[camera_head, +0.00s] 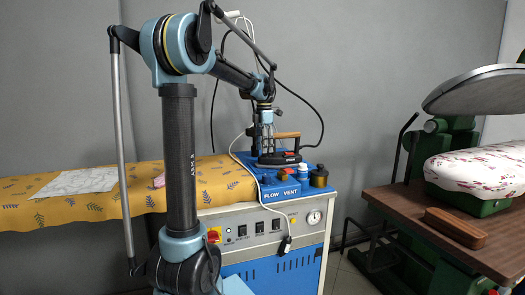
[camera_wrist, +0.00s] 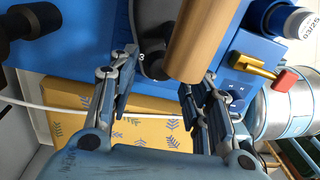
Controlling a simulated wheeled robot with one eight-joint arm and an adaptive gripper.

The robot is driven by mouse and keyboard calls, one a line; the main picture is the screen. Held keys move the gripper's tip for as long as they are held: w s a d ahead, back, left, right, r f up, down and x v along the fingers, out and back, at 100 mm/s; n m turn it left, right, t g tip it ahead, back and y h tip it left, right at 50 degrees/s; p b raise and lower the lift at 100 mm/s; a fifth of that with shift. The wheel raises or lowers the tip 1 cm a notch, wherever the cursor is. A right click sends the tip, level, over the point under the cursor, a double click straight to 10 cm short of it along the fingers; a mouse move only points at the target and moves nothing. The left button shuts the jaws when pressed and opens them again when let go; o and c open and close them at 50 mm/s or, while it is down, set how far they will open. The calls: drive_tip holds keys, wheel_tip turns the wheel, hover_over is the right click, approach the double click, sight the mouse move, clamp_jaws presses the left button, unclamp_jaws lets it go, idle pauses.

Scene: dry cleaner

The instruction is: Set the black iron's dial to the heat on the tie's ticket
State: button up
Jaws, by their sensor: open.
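The black iron (camera_head: 278,159) with a wooden handle (camera_head: 287,135) stands on the blue top of the steam unit. In the wrist view its wooden handle (camera_wrist: 205,38) runs across the top middle, with a dark rounded part (camera_wrist: 152,66) beside it. I cannot tell whether that part is the dial, and no setting is readable. My gripper (camera_wrist: 160,95) is open and empty, its two fingers spread close to the iron.
A white cable (camera_head: 262,190) hangs down the unit's front. A press (camera_head: 490,165) stands at right.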

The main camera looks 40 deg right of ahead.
drive_tip(key=shift+f, duration=0.7)
drive_tip(key=shift+c, duration=0.6)
drive_tip(key=c, duration=0.9)
drive_tip(key=shift+c, duration=0.2)
drive_tip(key=shift+m, duration=2.4)
drive_tip(key=o, duration=1.1)
drive_tip(key=shift+c, duration=0.2)
